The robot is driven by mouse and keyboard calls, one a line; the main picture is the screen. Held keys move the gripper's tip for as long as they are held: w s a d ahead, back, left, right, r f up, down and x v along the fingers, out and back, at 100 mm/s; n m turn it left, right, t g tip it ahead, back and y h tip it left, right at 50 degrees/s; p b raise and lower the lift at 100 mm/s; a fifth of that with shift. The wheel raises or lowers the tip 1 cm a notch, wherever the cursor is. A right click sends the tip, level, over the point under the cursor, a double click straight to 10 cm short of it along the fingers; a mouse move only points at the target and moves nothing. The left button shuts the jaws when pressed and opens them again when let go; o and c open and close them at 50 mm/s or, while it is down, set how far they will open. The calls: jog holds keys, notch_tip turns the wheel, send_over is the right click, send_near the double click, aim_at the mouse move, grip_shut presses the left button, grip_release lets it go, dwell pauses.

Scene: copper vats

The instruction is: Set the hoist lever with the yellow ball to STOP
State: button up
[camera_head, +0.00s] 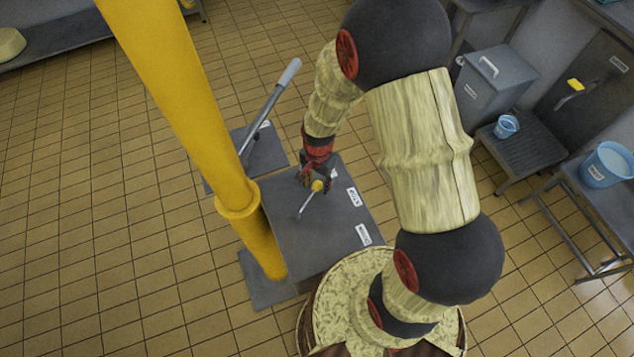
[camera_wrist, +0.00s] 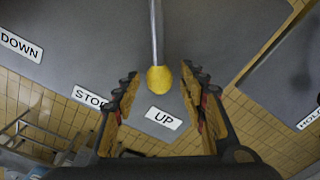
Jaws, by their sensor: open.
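The hoist lever's yellow ball (camera_head: 317,186) sits on a thin metal rod (camera_head: 305,206) above a grey box top (camera_head: 300,235). In the wrist view the ball (camera_wrist: 159,80) lies between my open fingers, with a gap visible on both sides. The rod points toward the UP label (camera_wrist: 164,118). The STOP label (camera_wrist: 90,97) and the DOWN label (camera_wrist: 20,46) lie farther left. In the head view, STOP (camera_head: 353,197) and DOWN (camera_head: 363,235) show along the box's right edge. My gripper (camera_head: 318,178) is open around the ball.
A thick yellow post (camera_head: 190,110) stands left of the box. A second, longer lever with a grey handle (camera_head: 288,74) rises behind the box. At right are a grey bin (camera_head: 490,85), a small blue bucket (camera_head: 505,127) and a larger blue bucket (camera_head: 606,165).

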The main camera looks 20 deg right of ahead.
jog(key=shift+f, duration=0.1)
jog(key=shift+c, duration=1)
grip_shut()
